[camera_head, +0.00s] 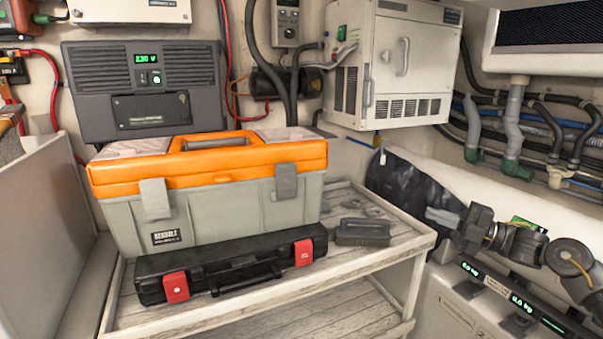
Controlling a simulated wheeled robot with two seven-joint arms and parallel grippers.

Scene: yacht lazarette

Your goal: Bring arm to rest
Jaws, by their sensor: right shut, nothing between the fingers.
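My right arm comes in from the right edge, dark and jointed, with its right gripper (436,217) pointing left. The right gripper is shut and holds nothing. It is in the air to the right of the shelf, in front of a dark bag-like shape. It is apart from the things on the shelf. My left gripper and left arm do not show in this view.
A wooden shelf (390,250) bears an orange and grey toolbox (245,215), a black case (240,262) with red latches and a dark brush (362,232). A white cabinet (385,70) hangs behind. Pipes and hoses (515,120) run along the right wall.

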